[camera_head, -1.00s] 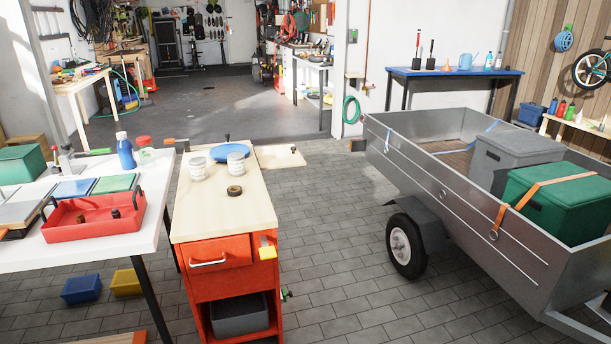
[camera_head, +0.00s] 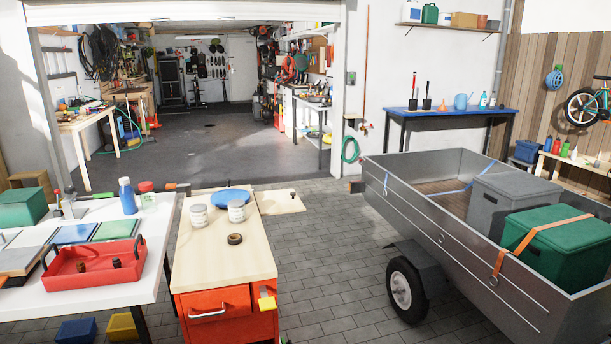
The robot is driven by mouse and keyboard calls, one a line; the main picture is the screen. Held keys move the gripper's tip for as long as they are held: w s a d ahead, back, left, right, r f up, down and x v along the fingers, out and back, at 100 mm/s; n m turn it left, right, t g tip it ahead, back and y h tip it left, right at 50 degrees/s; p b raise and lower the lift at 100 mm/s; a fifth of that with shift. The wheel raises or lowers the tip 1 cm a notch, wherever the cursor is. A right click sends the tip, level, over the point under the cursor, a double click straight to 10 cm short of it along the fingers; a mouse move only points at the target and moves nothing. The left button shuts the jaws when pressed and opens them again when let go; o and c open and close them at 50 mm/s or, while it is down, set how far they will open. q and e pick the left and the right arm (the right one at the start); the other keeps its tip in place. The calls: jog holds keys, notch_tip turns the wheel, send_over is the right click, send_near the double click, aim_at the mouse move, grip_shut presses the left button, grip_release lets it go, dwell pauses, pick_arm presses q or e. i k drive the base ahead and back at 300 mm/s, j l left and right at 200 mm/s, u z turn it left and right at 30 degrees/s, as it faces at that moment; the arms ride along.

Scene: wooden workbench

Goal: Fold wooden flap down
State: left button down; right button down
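A wooden flap (camera_head: 280,202) sticks out level from the far right side of the orange workbench cart, with a small dark knob or catch on it. The cart has a pale wooden top (camera_head: 220,262) and an orange body with a drawer (camera_head: 216,304). Neither of my grippers shows in the head view, and nothing is seen touching the flap.
A white table (camera_head: 150,266) with a red tray (camera_head: 95,264) stands left. A metal trailer (camera_head: 440,235) stands right. Paved floor (camera_head: 320,255) between is clear.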

aim_at(281, 201)
jog(key=i+l+z, duration=0.1)
jog(key=i+l, duration=0.2)
jog(key=i, duration=0.25)
jog(key=i+l+z, duration=0.15)
jog(key=i, duration=0.4)
jog(key=i+l+z, duration=0.1)
jog(key=i+l, duration=0.2)
jog(key=i, duration=0.3)
jog(key=i+l+z, duration=0.1)
jog(key=i, duration=0.45)
